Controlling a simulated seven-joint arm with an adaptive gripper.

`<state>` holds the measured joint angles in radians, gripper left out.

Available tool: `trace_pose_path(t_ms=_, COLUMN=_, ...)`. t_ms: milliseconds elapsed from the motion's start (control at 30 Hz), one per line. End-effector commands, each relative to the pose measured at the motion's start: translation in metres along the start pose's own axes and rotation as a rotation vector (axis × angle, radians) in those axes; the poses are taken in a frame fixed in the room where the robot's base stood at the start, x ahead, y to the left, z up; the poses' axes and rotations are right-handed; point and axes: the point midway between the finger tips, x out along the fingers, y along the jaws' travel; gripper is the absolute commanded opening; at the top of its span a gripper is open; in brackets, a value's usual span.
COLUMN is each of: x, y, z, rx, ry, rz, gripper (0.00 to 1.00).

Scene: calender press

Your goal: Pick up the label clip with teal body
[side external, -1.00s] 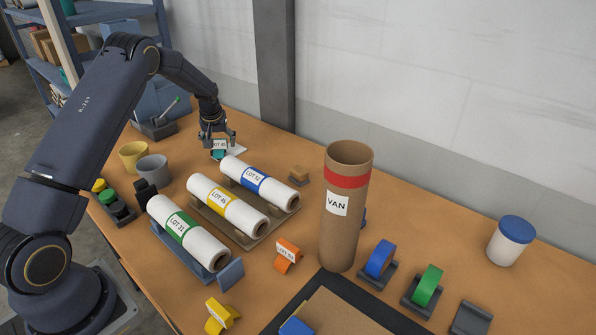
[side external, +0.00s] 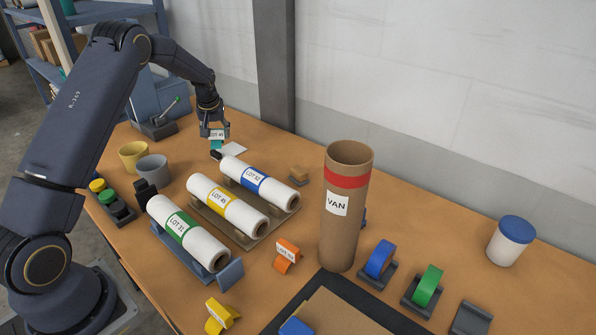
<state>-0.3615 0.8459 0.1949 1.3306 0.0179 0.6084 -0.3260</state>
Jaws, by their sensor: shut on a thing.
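The teal label clip (side external: 216,145) with a white label on it is at the far end of the table, behind the rolls. My gripper (side external: 215,135) points down and is shut on the clip. The clip hangs between the fingers, and appears a little above the table. Part of the clip's body is hidden by the fingers and label.
White rolls with blue (side external: 256,180), yellow (side external: 226,207) and green (side external: 180,226) bands lie in front of my gripper. A tall cardboard tube (side external: 343,240) stands to the right. An orange clip (side external: 287,256) and yellow clip (side external: 220,316) lie nearer. Cups (side external: 152,168) stand left.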

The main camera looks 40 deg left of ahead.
Motion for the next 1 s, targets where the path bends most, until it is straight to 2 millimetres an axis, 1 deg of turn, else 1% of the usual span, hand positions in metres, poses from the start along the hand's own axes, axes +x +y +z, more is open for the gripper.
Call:
trace_pose_path(t_ms=33, x=-0.015, y=-0.003, z=0.004, rx=0.000, ry=0.000, rz=0.001, gripper=0.27)
trace_pose_path(t_ms=200, x=-0.068, y=-0.017, z=0.019, rx=0.000, ry=0.002, rz=0.002, gripper=0.27)
trace_pose_path(t_ms=300, x=-0.088, y=-0.026, z=0.040, rx=0.001, ry=-0.002, rz=0.002, gripper=0.27)
trace_pose_path(t_ms=400, x=-0.105, y=-0.034, z=0.057, rx=0.001, ry=-0.001, rz=0.001, gripper=0.27)
trace_pose_path(t_ms=500, x=-0.118, y=-0.041, z=0.069, rx=0.000, ry=-0.001, rz=0.001, gripper=0.27)
trace_pose_path(t_ms=600, x=-0.126, y=-0.045, z=0.077, rx=0.001, ry=0.003, rz=0.001, gripper=0.27)
trace_pose_path(t_ms=667, x=-0.127, y=-0.046, z=0.077, rx=0.000, ry=0.023, rz=0.004, gripper=0.27)
trace_pose_path(t_ms=767, x=-0.121, y=-0.046, z=0.070, rx=-0.007, ry=0.094, rz=0.015, gripper=0.27)
trace_pose_path(t_ms=900, x=-0.113, y=-0.047, z=0.055, rx=-0.015, ry=0.200, rz=0.028, gripper=0.27)
trace_pose_path(t_ms=1000, x=-0.105, y=-0.045, z=0.043, rx=-0.018, ry=0.241, rz=0.031, gripper=0.27)
